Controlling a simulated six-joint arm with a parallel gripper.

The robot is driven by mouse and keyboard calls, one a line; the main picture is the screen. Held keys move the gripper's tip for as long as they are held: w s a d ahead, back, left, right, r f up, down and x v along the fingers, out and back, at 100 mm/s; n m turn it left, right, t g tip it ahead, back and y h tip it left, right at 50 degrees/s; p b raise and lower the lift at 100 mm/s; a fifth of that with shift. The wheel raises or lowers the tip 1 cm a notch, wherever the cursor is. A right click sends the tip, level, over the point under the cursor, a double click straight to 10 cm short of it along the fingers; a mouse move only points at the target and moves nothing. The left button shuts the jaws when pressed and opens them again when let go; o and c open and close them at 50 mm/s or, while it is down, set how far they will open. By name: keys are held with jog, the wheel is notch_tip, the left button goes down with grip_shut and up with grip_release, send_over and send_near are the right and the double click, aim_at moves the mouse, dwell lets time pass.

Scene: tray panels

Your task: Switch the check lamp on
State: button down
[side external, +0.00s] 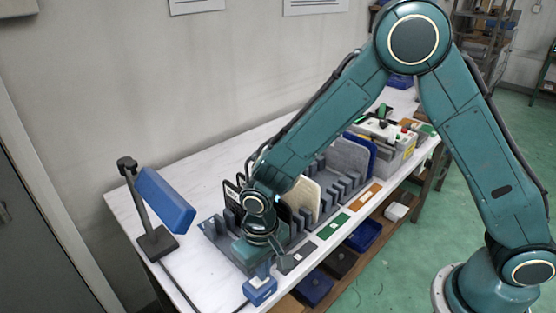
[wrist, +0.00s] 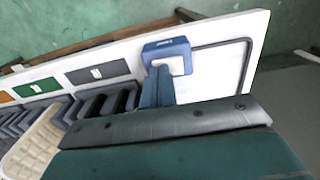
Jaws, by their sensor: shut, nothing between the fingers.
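The check lamp (side external: 165,200) is a blue panel on a dark stand at the left end of the table in the side view. Its lit face is not visible, so I cannot tell whether it glows. A blue switch box with a pale top (side external: 260,291) sits at the table's front edge; it also shows in the wrist view (wrist: 180,46). My gripper (side external: 264,271) is shut and empty, pointing down at the box. In the wrist view its fingertips (wrist: 157,70) overlap the pale top; I cannot tell whether they touch it. The fingers hide part of the top.
A grey slotted rack (side external: 219,238) with upright panels stands just behind my gripper. Coloured label cards (side external: 332,226) lie along the front edge. A dark cable (wrist: 248,60) runs from beside the box. A grey machine (side external: 398,150) stands at the far right end.

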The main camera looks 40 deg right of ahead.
jog(key=shift+r, duration=3.4)
jog(key=shift+r, duration=0.1)
jog(key=s+d+r+t, duration=0.1)
jog(key=s+d+r, duration=0.1)
jog(key=d+r, duration=0.45)
jog(key=s+d+r+t, duration=0.1)
jog(key=s+d+r, duration=0.2)
jog(key=d+r, duration=0.35)
jog(key=s+d+r+t, duration=0.1)
jog(key=s+d+r, duration=0.2)
jog(key=s, duration=0.3)
jog(key=s+d+r+t, duration=0.2)
jog(key=s+d+r, duration=0.1)
jog(key=s, duration=0.4)
jog(key=shift+s+d+r+t, duration=0.2)
jog(key=shift+d+t, duration=0.1)
jog(key=shift+d, duration=0.45)
